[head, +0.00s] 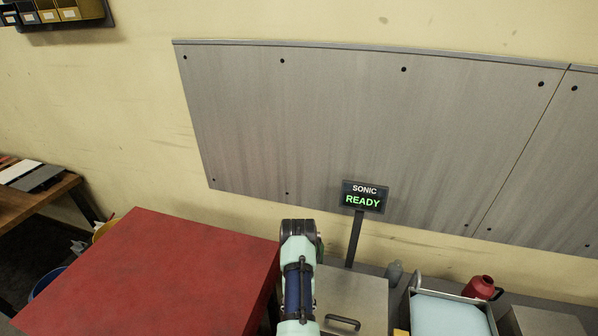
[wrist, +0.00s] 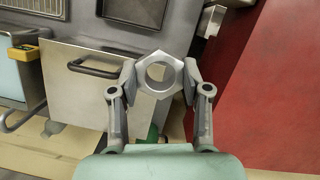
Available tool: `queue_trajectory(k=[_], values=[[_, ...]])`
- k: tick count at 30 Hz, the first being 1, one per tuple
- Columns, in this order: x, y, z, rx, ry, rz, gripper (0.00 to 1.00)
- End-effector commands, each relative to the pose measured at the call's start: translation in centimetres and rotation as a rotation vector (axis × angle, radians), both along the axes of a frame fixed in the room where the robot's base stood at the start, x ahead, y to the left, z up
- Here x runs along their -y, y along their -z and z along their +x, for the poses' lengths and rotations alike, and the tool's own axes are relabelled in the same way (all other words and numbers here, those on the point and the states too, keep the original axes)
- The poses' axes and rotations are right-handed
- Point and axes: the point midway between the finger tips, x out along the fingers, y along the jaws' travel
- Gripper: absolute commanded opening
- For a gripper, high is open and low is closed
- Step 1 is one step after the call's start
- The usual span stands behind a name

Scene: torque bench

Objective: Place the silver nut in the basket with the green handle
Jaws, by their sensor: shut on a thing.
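In the wrist view my gripper (wrist: 160,75) is shut on the silver nut (wrist: 160,91), a hexagonal ring held between the two fingertips. The nut is over the edge of a steel box lid, near the gap beside the red surface. No basket can be made out for certain. A small green piece (wrist: 153,132) shows between the fingers, mostly hidden by my gripper's palm; I cannot tell whether it is a handle. In the head view my arm hides the gripper and nut.
A steel box (head: 355,295) with a black handle (head: 343,322) stands right of my arm, below a SONIC READY sign (head: 364,197). A red tabletop (head: 150,275) lies left. A grey bottle (head: 394,273), pale blue tray (head: 447,315) and red jug (head: 481,287) stand right.

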Motion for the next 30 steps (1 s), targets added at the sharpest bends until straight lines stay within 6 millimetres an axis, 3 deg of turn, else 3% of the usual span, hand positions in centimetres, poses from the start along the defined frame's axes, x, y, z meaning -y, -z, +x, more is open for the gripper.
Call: queue_trajectory(k=[1,7,11,18,21,25,30], values=[[0.1,-1.4,0.1,0.002,0.002,0.0,0.02],[0.1,-4.6,0.1,0.002,0.004,0.0,0.02],[0.1,-7.8,0.1,0.002,0.004,0.001,0.02],[0.1,-16.2,0.1,0.002,0.005,0.001,0.02],[0.1,-18.7,0.0,0.002,0.005,0.001,0.02],[0.1,-20.3,0.0,0.001,0.005,0.001,0.02],[0.1,-20.4,0.0,0.001,0.005,0.001,0.02]])
